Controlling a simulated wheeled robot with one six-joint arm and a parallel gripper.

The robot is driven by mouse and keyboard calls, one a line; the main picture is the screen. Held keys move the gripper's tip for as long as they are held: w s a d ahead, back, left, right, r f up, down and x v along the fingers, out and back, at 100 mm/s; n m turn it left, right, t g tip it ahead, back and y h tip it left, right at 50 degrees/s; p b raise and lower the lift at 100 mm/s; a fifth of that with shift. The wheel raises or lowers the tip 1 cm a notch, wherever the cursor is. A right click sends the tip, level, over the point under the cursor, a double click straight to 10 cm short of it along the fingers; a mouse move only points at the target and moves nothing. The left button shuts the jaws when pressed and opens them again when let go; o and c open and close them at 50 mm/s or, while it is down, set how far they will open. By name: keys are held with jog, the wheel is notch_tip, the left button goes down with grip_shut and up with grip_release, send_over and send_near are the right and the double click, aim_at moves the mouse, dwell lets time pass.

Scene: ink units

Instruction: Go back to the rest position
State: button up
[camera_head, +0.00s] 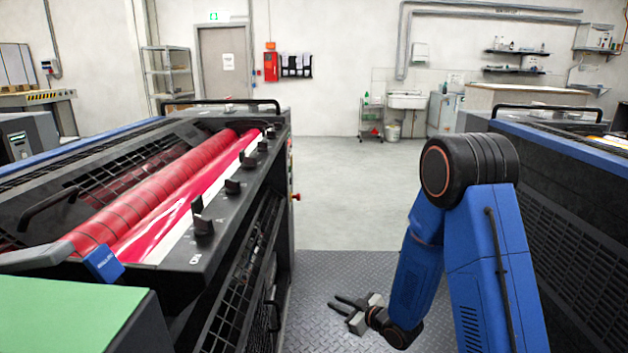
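My gripper (347,305) is at the end of my blue arm, low over the dark tread-plate floor in the lower middle of the head view. Its two dark fingers point to the left and stand apart with a gap between them. Nothing shows between them. The arm is bent at a black joint, with the forearm hanging down to the gripper.
An ink unit (150,215) with red rollers and a row of black knobs stands on the left. Another machine (585,230) stands close on the right, beside my arm. The aisle floor (345,185) between them is clear back to the sink (407,101).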

jog(key=s+d+r+m+g+h, duration=0.1)
jog(key=s+d+r+m+h, duration=0.3)
jog(key=d+r, duration=0.45)
jog(key=s+d+r+m+h, duration=0.1)
jog(key=s+d+r+h, duration=0.35)
jog(key=d+r, duration=0.45)
jog(key=s+d+r+m+g, duration=0.1)
jog(key=s+r, duration=0.3)
jog(key=s, duration=1.1)
jog(key=s+d+r+m+g, duration=0.2)
jog(key=s+r+m+g, duration=0.1)
jog(key=s, duration=1.3)
jog(key=shift+s+d+r+m+g, duration=0.15)
jog(key=shift+r+m+g, duration=0.25)
jog(key=shift+r+m, duration=0.45)
